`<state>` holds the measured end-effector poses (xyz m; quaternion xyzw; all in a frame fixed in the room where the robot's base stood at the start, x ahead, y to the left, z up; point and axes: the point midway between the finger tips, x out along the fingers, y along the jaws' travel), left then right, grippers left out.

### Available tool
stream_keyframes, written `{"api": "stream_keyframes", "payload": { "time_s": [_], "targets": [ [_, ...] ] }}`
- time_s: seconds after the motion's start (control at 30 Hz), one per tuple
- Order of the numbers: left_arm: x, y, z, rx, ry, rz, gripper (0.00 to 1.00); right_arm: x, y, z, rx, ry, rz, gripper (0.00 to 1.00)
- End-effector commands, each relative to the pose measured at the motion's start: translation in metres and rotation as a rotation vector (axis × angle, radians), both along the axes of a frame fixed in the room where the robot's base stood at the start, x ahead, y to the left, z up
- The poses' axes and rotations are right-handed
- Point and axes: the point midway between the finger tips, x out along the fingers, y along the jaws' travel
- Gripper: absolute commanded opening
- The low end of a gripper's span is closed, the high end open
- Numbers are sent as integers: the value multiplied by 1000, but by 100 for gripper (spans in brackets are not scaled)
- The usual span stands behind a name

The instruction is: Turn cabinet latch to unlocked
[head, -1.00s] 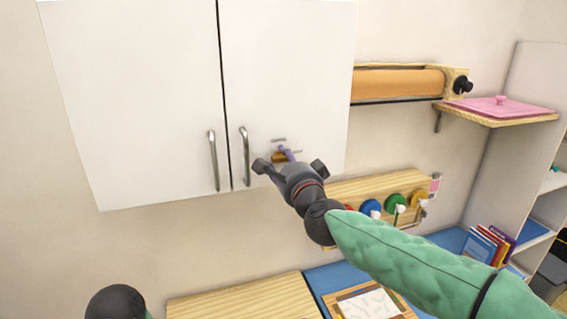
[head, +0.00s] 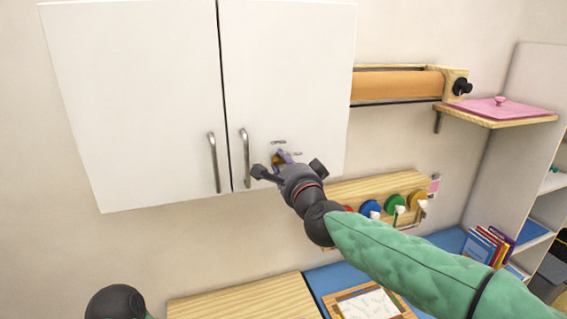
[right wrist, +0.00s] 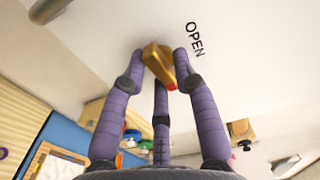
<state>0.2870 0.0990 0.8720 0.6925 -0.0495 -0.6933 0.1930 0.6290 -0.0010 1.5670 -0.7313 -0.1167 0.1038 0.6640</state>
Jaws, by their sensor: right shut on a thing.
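The brass cabinet latch (head: 276,160) is on the lower part of the right cabinet door (head: 290,70), right of its handle. In the right wrist view the latch (right wrist: 155,62) is a gold bar with a red tip, tilted on the white door. My right gripper (right wrist: 160,65) is shut on the latch, with purple fingers on both sides of it and a third finger below. In the head view the gripper (head: 284,157) partly hides the latch. The word OPEN (right wrist: 194,40) is printed on the door beside it. My left gripper is out of view.
The door handles (head: 245,157) are close to the left of my right gripper. A paper roll (head: 398,83) and a shelf with a pink lid (head: 500,108) are to the right. A board with coloured discs (head: 395,203) hangs below.

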Motion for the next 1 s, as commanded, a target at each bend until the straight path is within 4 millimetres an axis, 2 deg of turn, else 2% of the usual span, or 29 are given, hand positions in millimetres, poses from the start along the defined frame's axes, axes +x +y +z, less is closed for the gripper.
{"api": "stream_keyframes", "payload": {
  "time_s": [1.0],
  "targets": [
    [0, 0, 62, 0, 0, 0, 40, 1, -2, -5, -886, -271, 8, 0]
  ]
}}
